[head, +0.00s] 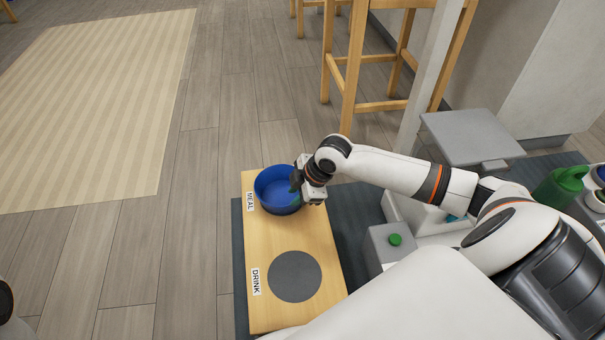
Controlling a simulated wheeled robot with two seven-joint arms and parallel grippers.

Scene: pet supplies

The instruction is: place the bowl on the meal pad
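The blue bowl (274,201) is upright at the far end of the wooden board (262,235), beside the MEAL label (250,202). It covers the spot where the meal pad would show, so the pad is hidden. I cannot tell whether the bowl rests on the board or is held just above it. My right gripper (296,184) is at the bowl's right rim, with a dark finger reaching over the inside. Whether its fingers are closed on the rim is not clear. My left gripper is out of view.
A grey round pad (295,276) beside the DRINK label (256,281) is bare at the board's near end. A dark mat (352,215) lies under the board. A grey box with a green button (395,240) stands to the right. A wooden stool (352,75) stands behind.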

